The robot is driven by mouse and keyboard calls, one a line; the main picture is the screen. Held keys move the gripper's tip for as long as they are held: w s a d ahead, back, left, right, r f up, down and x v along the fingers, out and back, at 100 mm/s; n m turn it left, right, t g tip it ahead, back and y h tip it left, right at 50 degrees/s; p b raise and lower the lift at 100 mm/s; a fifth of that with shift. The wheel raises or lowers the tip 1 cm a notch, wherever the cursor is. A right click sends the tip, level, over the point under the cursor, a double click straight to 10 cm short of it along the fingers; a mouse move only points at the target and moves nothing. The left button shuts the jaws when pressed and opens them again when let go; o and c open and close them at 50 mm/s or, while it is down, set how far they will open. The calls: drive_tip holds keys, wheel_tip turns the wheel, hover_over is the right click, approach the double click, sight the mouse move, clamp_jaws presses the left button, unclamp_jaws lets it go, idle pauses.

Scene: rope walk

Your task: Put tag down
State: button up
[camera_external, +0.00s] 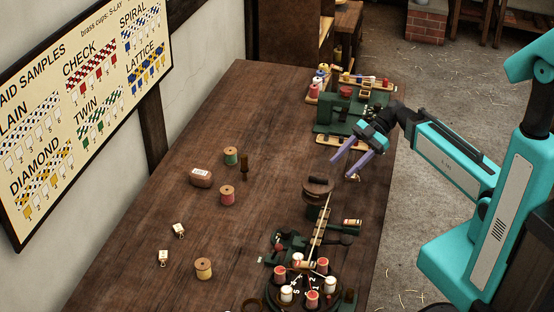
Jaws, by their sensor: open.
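My gripper (342,170), with two purple fingers, is open at the right side of the brown table, pointing down and left. A small pale piece (354,177) shows by the tip of its nearer finger. I cannot tell whether it is a tag or whether it touches the finger. Two small cream tags lie on the table at the lower left: one tag (179,231) a little farther back, the other tag (163,258) nearer. Both are well apart from my gripper.
Thread spools stand on the table: green (231,156), red (227,196) and tan (203,268). A labelled brown block (201,178) lies beside them. A round rack of bobbins (305,290) is in front. A green machine (345,115) stands behind my gripper. The table's middle is mostly clear.

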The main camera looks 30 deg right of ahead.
drive_tip(key=d+f+m+t+y, duration=0.1)
drive_tip(key=d, duration=0.2)
drive_tip(key=d+f+m+t+y, duration=0.1)
drive_tip(key=d, duration=0.3)
drive_tip(key=d+f+m+t+y, duration=0.1)
drive_tip(key=d+t, duration=0.1)
drive_tip(key=d, duration=0.1)
drive_tip(key=shift+d+y, duration=0.25)
drive_tip(key=shift+y, duration=0.15)
drive_tip(key=d+f+m+t, duration=0.1)
drive_tip(key=d, duration=0.2)
drive_tip(key=s+d+f+m+t, duration=0.1)
drive_tip(key=d+f, duration=0.1)
drive_tip(key=d, duration=0.1)
drive_tip(key=d+f+m+t+b, duration=0.1)
drive_tip(key=d, duration=0.2)
drive_tip(key=shift+s+d+f+m+h, duration=0.3)
drive_tip(key=shift+s+f+m, duration=0.05)
drive_tip(key=shift+f+m, duration=0.05)
drive_tip(key=shift+d+t, duration=0.3)
drive_tip(key=shift+d, duration=0.05)
drive_tip(key=shift+a, duration=0.1)
approach(357, 174)
drive_tip(key=shift+r+x, duration=0.2)
drive_tip(key=shift+x, duration=1)
drive_tip(key=shift+r+x, duration=0.15)
drive_tip(key=shift+x, duration=1.05)
